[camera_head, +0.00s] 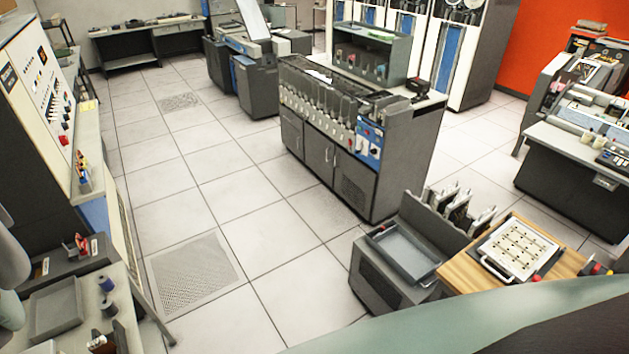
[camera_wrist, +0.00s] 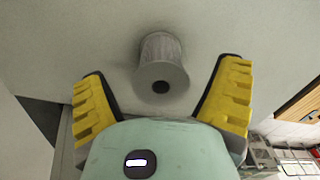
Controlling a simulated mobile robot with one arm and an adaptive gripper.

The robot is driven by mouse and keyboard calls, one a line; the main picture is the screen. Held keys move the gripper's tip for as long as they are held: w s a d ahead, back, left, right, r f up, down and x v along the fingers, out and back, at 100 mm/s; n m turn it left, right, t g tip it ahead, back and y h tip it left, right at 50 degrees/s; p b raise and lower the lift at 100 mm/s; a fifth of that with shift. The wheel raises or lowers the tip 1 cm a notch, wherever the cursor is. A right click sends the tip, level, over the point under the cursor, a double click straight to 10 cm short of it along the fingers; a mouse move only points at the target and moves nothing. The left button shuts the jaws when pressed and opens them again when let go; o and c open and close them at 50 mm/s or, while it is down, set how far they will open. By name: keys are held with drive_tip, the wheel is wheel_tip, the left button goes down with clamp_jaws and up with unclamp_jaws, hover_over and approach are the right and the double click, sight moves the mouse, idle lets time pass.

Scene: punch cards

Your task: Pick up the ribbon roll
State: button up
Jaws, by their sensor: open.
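In the wrist view a grey ribbon roll (camera_wrist: 163,58) with a dark round hole in its near end stands out from a pale surface. My gripper (camera_wrist: 163,72) is open, with one yellow ridged finger at the left and one at the right. The roll shows in the gap between the fingertips, apart from both fingers. I cannot tell how far beyond the tips it is. My gripper is not visible in the head view. There, small dark rolls (camera_head: 107,284) stand on the table at the lower left; I cannot tell whether one is the same roll.
The lower-left table (camera_head: 90,265) also holds a grey tray (camera_head: 56,309) and small items. A large card machine (camera_head: 330,150) stands mid-room. A wooden top (camera_head: 460,271) with a white panel (camera_head: 518,246) is at the lower right. The tiled floor between is clear.

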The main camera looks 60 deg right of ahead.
drive_tip(key=shift+s+a+f+p, duration=0.1)
drive_tip(key=shift+a+p, duration=0.2)
drive_tip(key=shift+p, duration=0.45)
drive_tip(key=shift+d+f+p, duration=0.15)
drive_tip(key=shift+f+p, duration=0.35)
drive_tip(key=shift+f, duration=0.05)
drive_tip(key=shift+d+f+p, duration=0.15)
drive_tip(key=shift+f+p, duration=0.35)
drive_tip(key=shift+f, duration=0.05)
drive_tip(key=c, duration=1.3)
